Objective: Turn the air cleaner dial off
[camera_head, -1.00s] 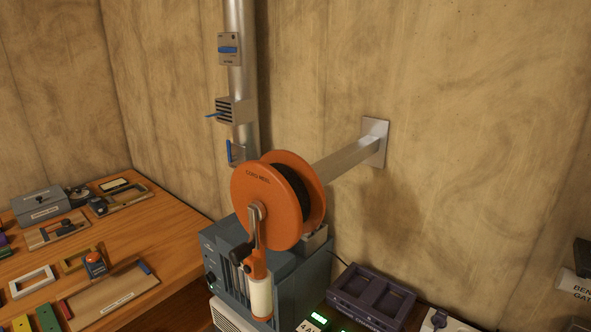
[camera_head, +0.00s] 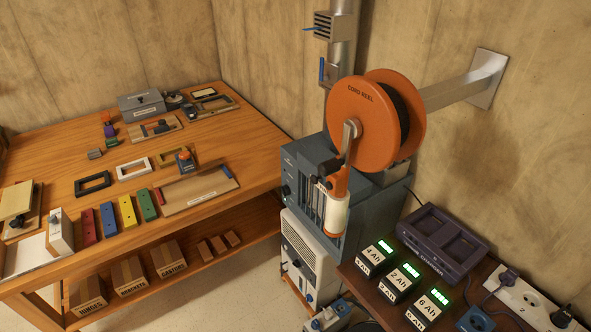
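No label reading air cleaner is legible. A white cabinet with a dark grille (camera_head: 301,243) stands low, right of the workbench, and has small dark and blue controls (camera_head: 297,263) on its front. A blue-grey machine (camera_head: 372,205) stands just above it, with a round dark knob (camera_head: 286,190) at its front left. I cannot tell which of the two is the air cleaner, and the dial settings are too small to read. The orange cord reel (camera_head: 362,115) and its crank hide part of the blue-grey machine. Neither of my grippers is in view.
A wooden workbench (camera_head: 240,125) with blocks, frames and boxes fills the left. The cord reel sticks out from the wall on a metal arm (camera_head: 450,88). Battery packs (camera_head: 400,280) and a dark charger (camera_head: 445,240) lie at lower right. Bare floor (camera_head: 235,290) shows at lower middle.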

